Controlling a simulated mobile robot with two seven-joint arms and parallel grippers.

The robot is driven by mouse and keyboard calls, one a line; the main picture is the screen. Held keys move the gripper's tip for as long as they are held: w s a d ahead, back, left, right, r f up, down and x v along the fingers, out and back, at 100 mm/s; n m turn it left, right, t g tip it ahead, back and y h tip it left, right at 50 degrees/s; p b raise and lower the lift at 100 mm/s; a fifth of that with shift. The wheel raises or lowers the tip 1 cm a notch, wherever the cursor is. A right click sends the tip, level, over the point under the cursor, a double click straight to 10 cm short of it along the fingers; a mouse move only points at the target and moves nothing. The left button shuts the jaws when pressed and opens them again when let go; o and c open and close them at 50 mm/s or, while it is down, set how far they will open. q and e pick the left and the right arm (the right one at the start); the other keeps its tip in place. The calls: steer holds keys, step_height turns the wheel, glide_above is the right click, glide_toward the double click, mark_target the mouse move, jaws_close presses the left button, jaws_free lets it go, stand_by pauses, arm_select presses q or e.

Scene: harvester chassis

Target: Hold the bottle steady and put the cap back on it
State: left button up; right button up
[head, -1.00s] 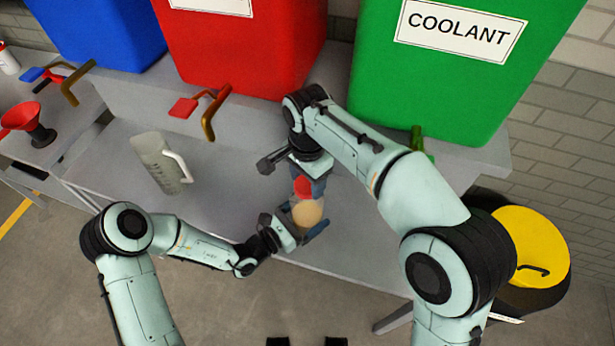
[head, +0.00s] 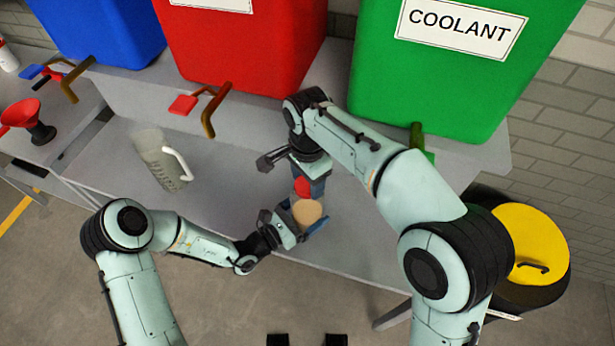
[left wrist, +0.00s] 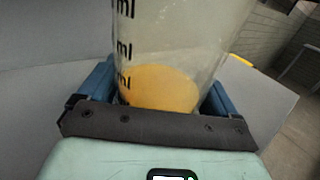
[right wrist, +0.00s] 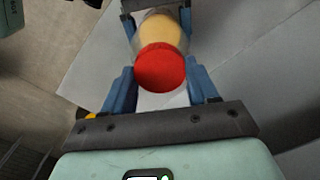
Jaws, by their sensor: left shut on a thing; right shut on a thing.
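The bottle (head: 307,212) is clear with ml marks and holds yellow-orange liquid; the left wrist view shows its wall close up (left wrist: 165,85). My left gripper (head: 303,226) is shut around the bottle's side, near the front edge of the bench. The red cap (head: 302,187) is at the bottle's top end. My right gripper (head: 309,184) is shut on the cap from above. In the right wrist view the cap (right wrist: 160,69) lies between the blue fingers, in line with the bottle. The cap hides the bottle's mouth, so I cannot tell whether it is seated or threaded.
A clear measuring jug (head: 160,162) stands on the grey bench (head: 235,200) to the left. A red funnel (head: 28,116) is farther left. Blue, red and green (head: 440,80) tanks with taps line the back. A yellow-lidded drum (head: 532,240) stands at the right.

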steer(key=m, duration=1.3)
steer(key=shift+s+m, duration=0.1)
steer(key=shift+m, duration=0.2)
steer(key=m, duration=0.6)
steer(key=o, duration=1)
steer(key=shift+r, duration=2.25)
